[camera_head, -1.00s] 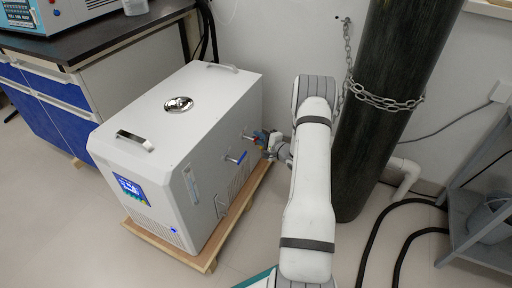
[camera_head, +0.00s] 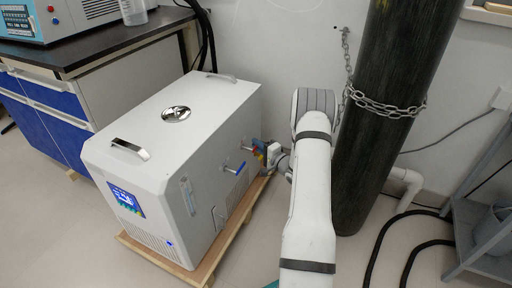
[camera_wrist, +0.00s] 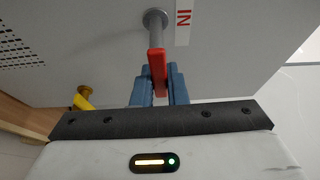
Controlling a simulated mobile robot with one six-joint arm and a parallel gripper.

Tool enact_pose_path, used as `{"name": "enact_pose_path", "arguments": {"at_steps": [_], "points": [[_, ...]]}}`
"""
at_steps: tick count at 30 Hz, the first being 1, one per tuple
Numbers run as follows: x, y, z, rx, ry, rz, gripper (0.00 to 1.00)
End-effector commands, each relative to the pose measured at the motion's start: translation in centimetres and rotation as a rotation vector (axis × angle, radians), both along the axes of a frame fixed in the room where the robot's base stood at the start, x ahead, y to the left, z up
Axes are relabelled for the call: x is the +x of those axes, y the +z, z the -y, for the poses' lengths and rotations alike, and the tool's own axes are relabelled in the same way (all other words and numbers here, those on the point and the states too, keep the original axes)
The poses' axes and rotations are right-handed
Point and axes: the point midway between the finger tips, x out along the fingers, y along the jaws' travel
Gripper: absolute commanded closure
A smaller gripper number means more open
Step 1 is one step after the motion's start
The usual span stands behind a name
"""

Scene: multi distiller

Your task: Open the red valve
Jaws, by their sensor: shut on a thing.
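The red valve (camera_wrist: 156,62) shows in the wrist view as a red lever on a grey pipe stub, with a red IN label beside it. My gripper (camera_wrist: 160,90) has its blue fingers on either side of the red lever and is shut on it. In the head view my gripper (camera_head: 262,152) is at the right side of the white machine (camera_head: 165,140). The red valve is hard to make out there, small and partly hidden by the gripper.
A blue-handled valve (camera_head: 234,168) sticks out of the same side panel. A yellow valve (camera_wrist: 84,98) shows left in the wrist view. A dark gas cylinder (camera_head: 385,120) with a chain (camera_head: 385,106) stands right of my arm. Black hoses (camera_head: 385,240) lie on the floor.

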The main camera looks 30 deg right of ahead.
Motion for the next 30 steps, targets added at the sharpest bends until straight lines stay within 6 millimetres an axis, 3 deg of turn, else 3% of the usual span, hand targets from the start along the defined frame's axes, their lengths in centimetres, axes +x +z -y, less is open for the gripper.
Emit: {"name": "enact_pose_path", "arguments": {"at_steps": [4,5,12,22,30], "points": [[-0.1,-0.2,-0.1,0.002,0.002,-0.005,1.00],[-0.1,-0.2,-0.1,0.002,0.002,-0.005,0.85],[0.0,-0.1,-0.1,0.000,0.002,-0.002,0.65],[-0.7,0.1,0.2,0.001,0.000,-0.002,0.65],[-5.0,0.2,1.4,0.003,-0.002,-0.004,0.65]]}}
